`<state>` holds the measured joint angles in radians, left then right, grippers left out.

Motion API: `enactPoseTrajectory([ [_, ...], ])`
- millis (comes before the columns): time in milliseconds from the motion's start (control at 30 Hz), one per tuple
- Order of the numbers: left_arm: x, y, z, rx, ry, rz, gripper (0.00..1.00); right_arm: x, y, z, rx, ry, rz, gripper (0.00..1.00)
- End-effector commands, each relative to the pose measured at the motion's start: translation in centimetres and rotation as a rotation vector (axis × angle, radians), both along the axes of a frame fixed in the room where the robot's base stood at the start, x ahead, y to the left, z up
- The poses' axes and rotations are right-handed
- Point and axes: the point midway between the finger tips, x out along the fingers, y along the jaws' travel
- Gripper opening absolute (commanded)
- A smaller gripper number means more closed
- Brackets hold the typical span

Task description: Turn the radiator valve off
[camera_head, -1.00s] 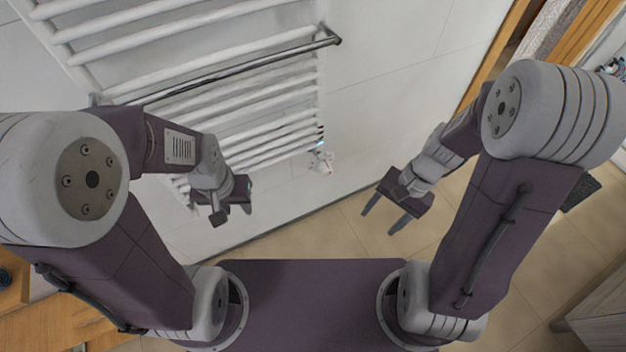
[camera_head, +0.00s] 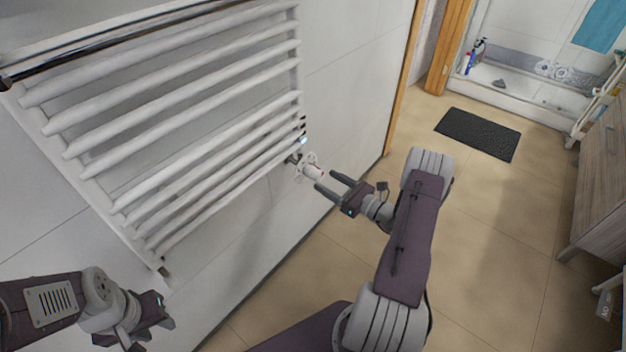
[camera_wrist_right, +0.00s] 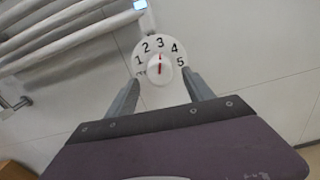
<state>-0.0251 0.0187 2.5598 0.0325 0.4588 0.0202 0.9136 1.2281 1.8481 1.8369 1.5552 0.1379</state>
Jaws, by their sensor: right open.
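The radiator valve (camera_head: 311,168) is a white knob at the lower right corner of the white towel radiator (camera_head: 200,110). My right gripper (camera_head: 327,182) is open and empty in front of the valve. In the right wrist view its fingers (camera_wrist_right: 160,80) point at the dial, one on each side of its lower part; contact cannot be told. My left gripper (camera_head: 149,334) is at the lower left, apart from the valve, its fingers apart and empty.
The tiled wall (camera_head: 345,70) carries the radiator. The tan floor (camera_head: 480,220) is clear around my right arm. A dark mat (camera_head: 478,134) lies further back, and a wooden cabinet (camera_head: 600,190) stands at the right.

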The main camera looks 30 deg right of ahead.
Motion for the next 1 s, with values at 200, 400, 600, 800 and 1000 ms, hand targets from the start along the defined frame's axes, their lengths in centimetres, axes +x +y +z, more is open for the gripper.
enactPoseTrajectory([
  [200,0.0,0.0,-1.6,0.0,0.0,0.0,0.36,3.8,1.7,-0.3,-0.002,0.0,0.005,0.61],
  [400,0.0,0.0,-1.8,0.0,0.001,0.0,0.36,4.9,2.1,-0.1,-0.001,0.0,0.002,0.61],
  [600,0.0,0.0,-1.7,0.0,0.001,0.0,0.36,4.9,2.1,0.0,-0.001,0.002,0.001,0.58],
  [800,0.0,0.0,-1.7,0.0,0.001,0.0,0.36,4.9,2.1,-0.1,-0.001,0.002,0.001,0.03],
  [1000,0.0,0.0,-1.7,0.0,0.001,0.0,0.36,4.9,2.1,-0.1,-0.01,-0.002,0.001,0.0],
])
